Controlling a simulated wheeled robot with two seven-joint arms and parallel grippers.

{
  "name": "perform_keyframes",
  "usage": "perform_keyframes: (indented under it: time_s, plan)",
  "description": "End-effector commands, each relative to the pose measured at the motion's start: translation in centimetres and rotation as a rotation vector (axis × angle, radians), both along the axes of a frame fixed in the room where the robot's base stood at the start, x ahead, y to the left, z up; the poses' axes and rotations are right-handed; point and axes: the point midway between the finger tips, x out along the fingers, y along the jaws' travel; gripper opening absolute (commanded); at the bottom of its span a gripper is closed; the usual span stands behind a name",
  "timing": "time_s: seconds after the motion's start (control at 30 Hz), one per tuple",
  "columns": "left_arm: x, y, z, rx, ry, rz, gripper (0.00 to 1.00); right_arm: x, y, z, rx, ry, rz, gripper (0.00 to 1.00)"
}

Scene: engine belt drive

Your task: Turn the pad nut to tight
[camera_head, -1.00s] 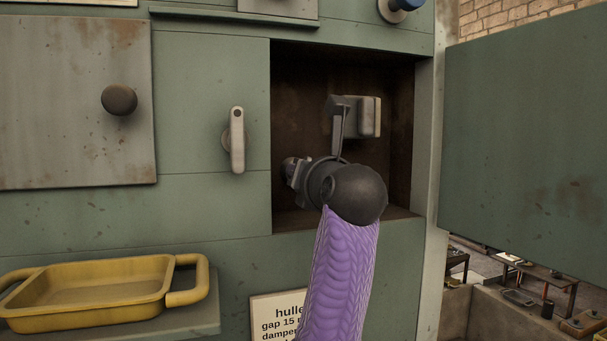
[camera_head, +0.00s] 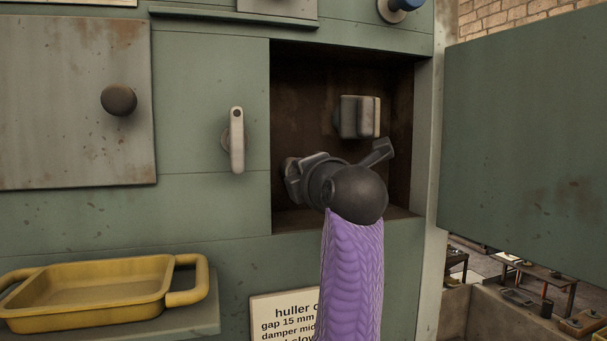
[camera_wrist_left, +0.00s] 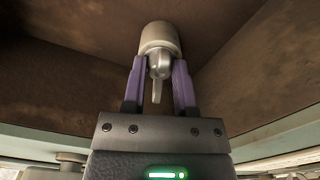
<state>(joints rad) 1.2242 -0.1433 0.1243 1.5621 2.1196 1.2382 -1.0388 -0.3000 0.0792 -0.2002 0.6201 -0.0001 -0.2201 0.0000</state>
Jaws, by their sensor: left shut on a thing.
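The pad nut, as I take it, is a pale metal cylinder (camera_wrist_left: 158,38) with a small lever-like tab hanging from its near end, in the left wrist view. It stands out from the brown wall of the open recess. My left gripper (camera_wrist_left: 159,76) is shut on its near end, with one purple finger on each side. In the head view my left gripper (camera_head: 316,182) reaches into the lower left of the recess, and the wrist hides most of the nut. My right gripper is not in view.
A pale grey block (camera_head: 358,116) sits on the recess's back wall, above my gripper. The recess edges are close around my wrist. An open green door (camera_head: 525,140) stands at the right. A grey handle (camera_head: 237,140) and a yellow tray (camera_head: 85,300) are at the left.

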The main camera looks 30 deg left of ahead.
Motion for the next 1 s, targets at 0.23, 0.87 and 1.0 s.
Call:
perform_keyframes:
  time_s: [0.23, 0.87, 1.0]
  plan:
    - [0.01, -0.05, 0.04, 0.116, 0.131, -0.001, 0.00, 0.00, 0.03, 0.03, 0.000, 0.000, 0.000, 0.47]
    - [0.02, -0.06, -0.03, 0.223, 0.257, -0.002, 0.00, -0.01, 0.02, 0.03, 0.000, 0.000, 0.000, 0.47]
    - [0.02, -0.05, -0.05, 0.222, 0.257, -0.001, 0.00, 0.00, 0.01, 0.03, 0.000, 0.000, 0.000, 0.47]
